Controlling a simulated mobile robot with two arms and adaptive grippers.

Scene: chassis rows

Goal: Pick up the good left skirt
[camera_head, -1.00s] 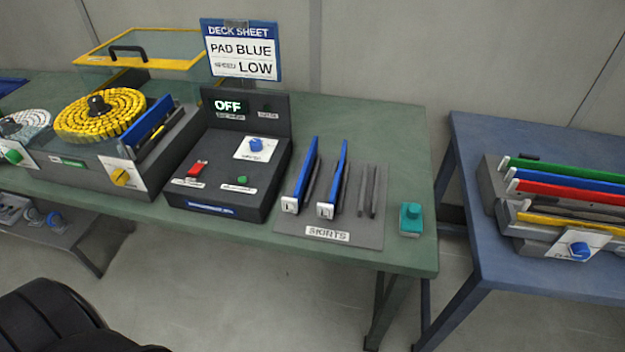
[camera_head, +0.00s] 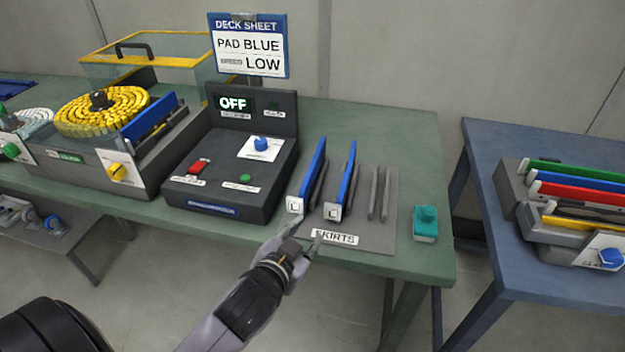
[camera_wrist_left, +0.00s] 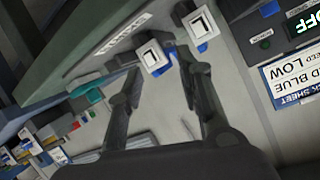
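Two blue skirts stand upright on the grey skirts rack, each with a white square front end cap. One is the left skirt (camera_head: 309,172) and the other the right skirt (camera_head: 345,180); the cap marks look like an L but are small. My left gripper (camera_head: 307,234) is open and empty in front of the rack, near its SKIRTS label (camera_head: 335,237). In the left wrist view, the fingers (camera_wrist_left: 158,66) are spread, with the right skirt's cap (camera_wrist_left: 152,57) between them in the picture. The left skirt's cap (camera_wrist_left: 203,22) lies outside the fingers. Contact is not visible. My right gripper is not in view.
A black control box (camera_head: 230,160) showing OFF stands left of the rack. A teal button block (camera_head: 426,223) is to its right on the green table (camera_head: 418,140). A blue table (camera_head: 490,200) at right holds a rack of coloured strips. Grey empty slots (camera_head: 380,195) are beside the skirts.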

